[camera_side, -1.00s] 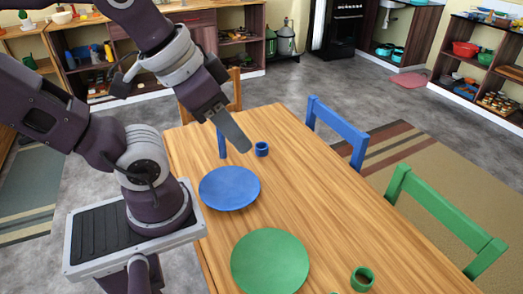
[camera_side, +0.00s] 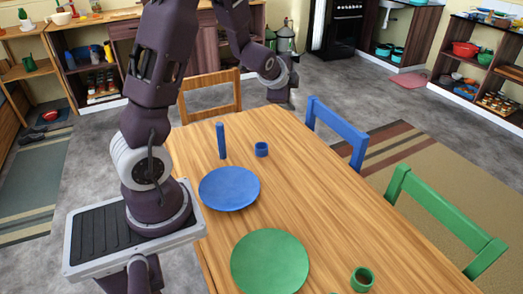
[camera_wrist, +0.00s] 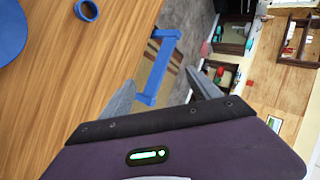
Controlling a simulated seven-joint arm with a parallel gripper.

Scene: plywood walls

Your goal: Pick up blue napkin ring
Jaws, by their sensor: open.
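The blue napkin ring (camera_side: 262,151) stands on the wooden table, behind and right of the blue plate (camera_side: 229,188) in the side view. In the wrist view the ring (camera_wrist: 85,17) is at the upper left, outside my fingers. My gripper (camera_wrist: 160,76) is open and empty, with its fingers spread apart. In the side view my arm's end (camera_side: 283,95) is beyond the table's far right corner, up and right of the ring; the fingers do not show clearly there.
A blue upright cylinder (camera_side: 221,141) stands left of the ring. A green plate (camera_side: 270,262) and a green ring (camera_side: 362,281) are nearer on the table. A blue chair (camera_side: 338,133), a green chair (camera_side: 445,222) and a wooden chair (camera_side: 211,96) stand around the table.

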